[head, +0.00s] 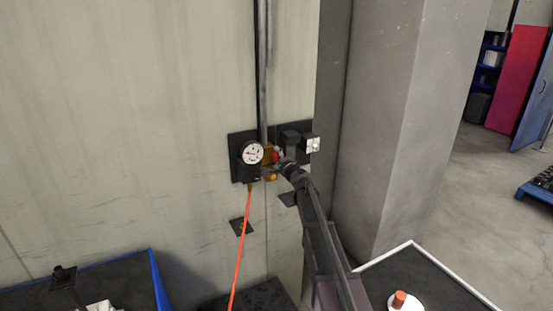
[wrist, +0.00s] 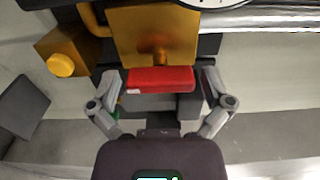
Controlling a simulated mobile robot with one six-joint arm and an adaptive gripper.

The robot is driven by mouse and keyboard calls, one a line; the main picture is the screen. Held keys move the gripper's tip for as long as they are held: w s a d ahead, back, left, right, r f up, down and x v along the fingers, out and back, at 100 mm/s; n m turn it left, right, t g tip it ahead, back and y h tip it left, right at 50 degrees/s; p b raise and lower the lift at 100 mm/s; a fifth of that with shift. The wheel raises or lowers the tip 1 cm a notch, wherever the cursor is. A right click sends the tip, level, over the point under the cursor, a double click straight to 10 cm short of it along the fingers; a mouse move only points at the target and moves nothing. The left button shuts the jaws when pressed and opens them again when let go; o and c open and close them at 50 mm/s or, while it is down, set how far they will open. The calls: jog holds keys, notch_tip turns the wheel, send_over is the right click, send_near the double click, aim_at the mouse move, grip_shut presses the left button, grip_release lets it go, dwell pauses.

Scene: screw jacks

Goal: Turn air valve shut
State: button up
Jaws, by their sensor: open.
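The air valve has a brass body (wrist: 150,35) and a red handle (wrist: 160,80), which lies level across the middle of the wrist view. In the head view the red handle (head: 277,156) shows as a small patch beside the gauge, on the wall. My gripper (wrist: 161,84) is open, with one finger near each end of the red handle. I cannot tell whether either finger touches it. In the head view my gripper (head: 284,163) is at the valve and partly hides it.
A round white gauge (head: 252,153) on a dark plate is just left of the valve, with an orange hose (head: 240,245) hanging below. A grey pipe (head: 264,75) runs up the wall. A switch box (head: 313,145) and a concrete pillar (head: 385,120) are close on the right.

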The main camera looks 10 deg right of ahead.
jog(key=v, duration=1.2)
dwell(0.3)
jog(key=s+a+f+n+g+y+b, duration=0.1)
jog(key=s+a+f+n+g+b, duration=0.2)
jog(key=s+a+f+n+g, duration=0.35)
jog(key=s+a+f+n+g+y+b, duration=0.1)
jog(key=s+a+f+n+g+b, duration=0.25)
jog(key=s+f, duration=0.6)
jog(key=s+d+f+n+g+h+b, duration=0.2)
jog(key=s+d+f+g+h, duration=0.1)
jog(key=s+f, duration=0.4)
jog(key=s+d+f+n+g+h+b, duration=0.2)
jog(key=s+f, duration=0.5)
jog(key=s, duration=0.4)
jog(key=d+g+h+b, duration=0.1)
jog(key=g+h, duration=0.1)
jog(key=shift+s+d+f+n+h, duration=0.2)
jog(key=shift+d+f+n+h, duration=0.05)
jog(key=shift+d+n+h, duration=0.05)
